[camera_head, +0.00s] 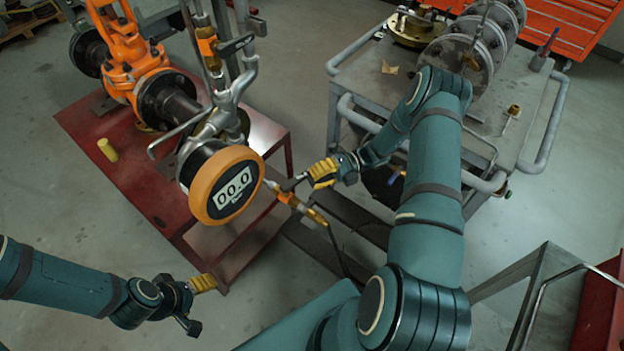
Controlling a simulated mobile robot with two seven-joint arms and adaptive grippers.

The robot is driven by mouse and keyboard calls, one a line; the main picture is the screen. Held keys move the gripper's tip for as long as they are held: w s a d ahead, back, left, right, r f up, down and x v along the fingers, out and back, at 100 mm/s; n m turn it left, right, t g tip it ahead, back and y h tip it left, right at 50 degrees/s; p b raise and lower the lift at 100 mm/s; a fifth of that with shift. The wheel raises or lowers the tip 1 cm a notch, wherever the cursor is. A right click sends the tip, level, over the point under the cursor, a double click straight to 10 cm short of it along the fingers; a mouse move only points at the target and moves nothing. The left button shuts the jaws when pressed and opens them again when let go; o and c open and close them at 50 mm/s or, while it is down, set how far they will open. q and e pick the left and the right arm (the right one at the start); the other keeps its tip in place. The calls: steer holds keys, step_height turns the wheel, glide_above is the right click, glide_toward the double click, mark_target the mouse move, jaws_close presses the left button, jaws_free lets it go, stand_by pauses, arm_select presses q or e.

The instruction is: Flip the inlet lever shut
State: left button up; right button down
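Two small valves with orange bodies and black levers are in view, and I cannot tell from the picture which is the inlet. One valve (207,47) is on the upright pipe, with its black lever (236,45) pointing right. The other valve (292,201) is right of the round gauge (226,186), with a black lever (290,184) beside it. My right gripper (319,174), with yellow fingers, is at that lever's right end; whether it touches or grips it is unclear. My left gripper (204,284) is low at left, away from both valves.
The orange-rimmed gauge reads 00.0. A red stand (120,180) carries a large orange gate valve (130,65) and piping. A grey cart (505,140) with flanges stands at right, behind my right arm. Open floor (70,215) lies at left.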

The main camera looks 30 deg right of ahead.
arm_select(q)
steer(key=shift+s, duration=0.15)
arm_select(e)
steer(key=s+d, duration=0.1)
steer(key=d, duration=0.6)
steer(key=shift+d, duration=0.25)
arm_select(q)
steer(key=shift+s, duration=0.15)
arm_select(e)
steer(key=shift+s, duration=0.15)
